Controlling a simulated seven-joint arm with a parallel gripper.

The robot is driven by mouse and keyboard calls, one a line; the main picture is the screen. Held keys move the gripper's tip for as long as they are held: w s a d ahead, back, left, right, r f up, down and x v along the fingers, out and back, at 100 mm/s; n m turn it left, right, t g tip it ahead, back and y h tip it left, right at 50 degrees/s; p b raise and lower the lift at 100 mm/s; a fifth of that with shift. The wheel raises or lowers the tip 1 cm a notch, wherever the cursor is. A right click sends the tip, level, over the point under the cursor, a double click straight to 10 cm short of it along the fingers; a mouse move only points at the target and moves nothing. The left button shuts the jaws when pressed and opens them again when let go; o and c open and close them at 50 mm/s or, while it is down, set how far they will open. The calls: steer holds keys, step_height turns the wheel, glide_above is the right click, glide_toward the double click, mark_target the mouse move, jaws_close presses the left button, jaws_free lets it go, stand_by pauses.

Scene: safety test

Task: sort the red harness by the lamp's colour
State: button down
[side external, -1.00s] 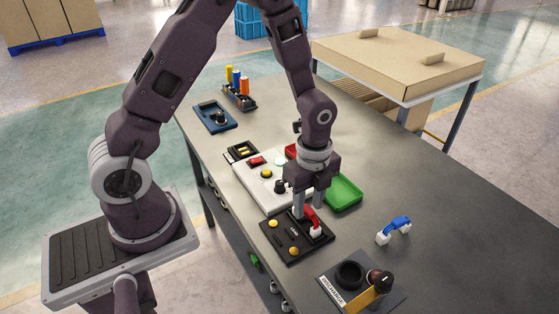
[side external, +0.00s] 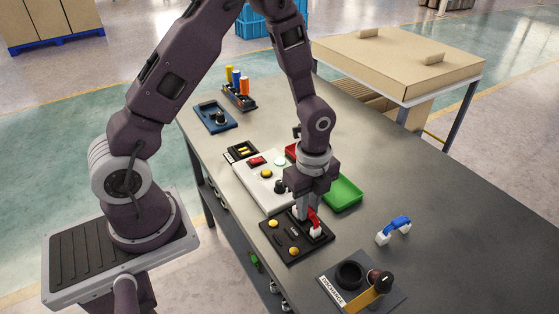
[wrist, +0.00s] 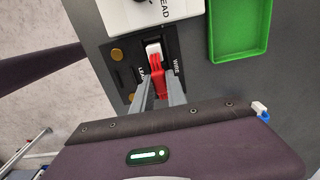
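The red harness (side external: 313,218), with white end connectors, sits in a black fixture board (side external: 281,244). It also shows in the wrist view (wrist: 157,82). My gripper (side external: 308,210) is low over the fixture, its two fingers on either side of the harness; whether they press on it I cannot tell. A pale greenish dome (side external: 280,161), perhaps the lamp, is on the white panel (side external: 251,182). A green tray (side external: 345,190) lies right of the gripper. A red tray (side external: 291,150) is mostly hidden behind my wrist.
A blue harness with white ends (side external: 400,222) lies loose at the right. A dark stand with a ring and knob (side external: 349,272) is at the front. A blue device (side external: 214,117) and a rack of coloured cylinders (side external: 239,97) are at the back. The right of the bench is largely clear.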

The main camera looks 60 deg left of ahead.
steer(key=shift+r, duration=0.1)
steer(key=shift+r, duration=3.2)
steer(key=w+a, duration=0.3)
steer(key=w, duration=0.4)
steer(key=w+a, duration=0.3)
steer(key=w, duration=0.4)
steer(key=shift+s+f, duration=0.1)
steer(key=shift+f, duration=2.5)
steer(key=shift+f, duration=0.95)
